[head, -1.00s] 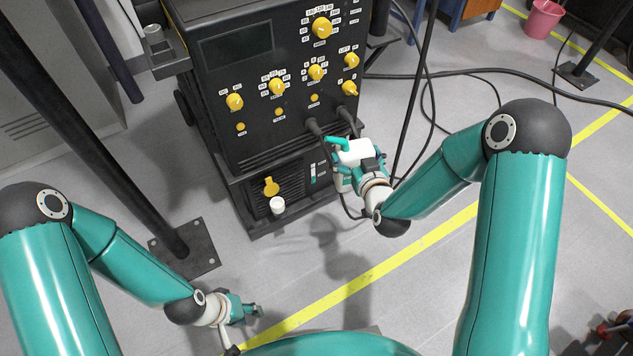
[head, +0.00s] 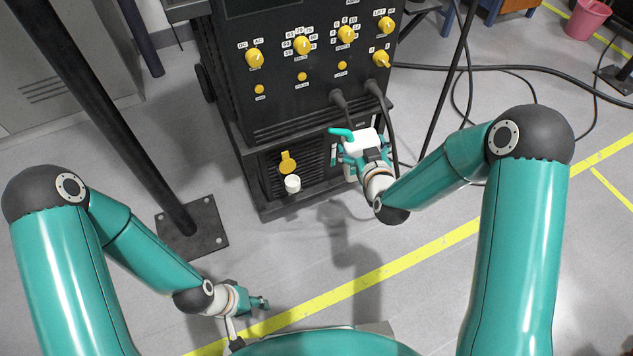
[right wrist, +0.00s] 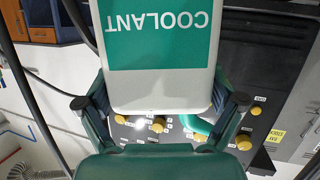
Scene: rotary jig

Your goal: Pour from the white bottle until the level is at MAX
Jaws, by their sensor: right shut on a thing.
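My right gripper (head: 366,165) is shut on the white bottle (head: 362,142), which has a teal spout pointing left. In the right wrist view the bottle (right wrist: 160,92) fills the space between the fingers, and its green COOLANT label reads upside down. The bottle is in front of the lower right of the black machine (head: 280,125), apart from the white filler neck (head: 292,183) and the yellow cap (head: 288,162). A small level gauge (head: 333,155) shows left of the bottle; its level and MAX mark are too small to read. My left gripper (head: 262,303) is low and away from the machine; its opening is unclear.
Yellow knobs (head: 302,45) cover the machine's front panel. Thick black cables plug in above the bottle and run right across the floor. A black post on a base plate (head: 205,228) stands left. A pink bucket (head: 588,20) is far right. Floor before the machine is clear.

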